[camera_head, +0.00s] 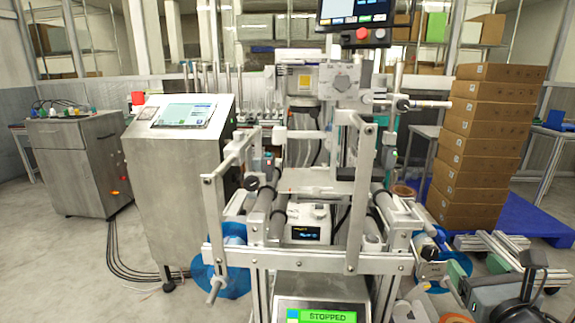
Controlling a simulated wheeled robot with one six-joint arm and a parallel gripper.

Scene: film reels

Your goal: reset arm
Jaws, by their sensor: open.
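My gripper (478,268) appears at the lower right, with two green pads apart and nothing seen between them. It is open, beside the right side of the film machine. Part of my dark arm fills the bottom right corner, and the rest of it is out of view. The film machine (300,258) is a silver frame with rollers in the middle. A blue film reel (236,284) sits low on its left side. A screen at its base (328,316) reads STOPPED in green.
A steel control cabinet (178,180) with a touchscreen stands left of the machine, and another cabinet (75,165) stands farther left. Cables lie on the floor. Stacked cardboard boxes (478,150) stand on a blue pallet (540,222) at right. Bare floor shows at lower left.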

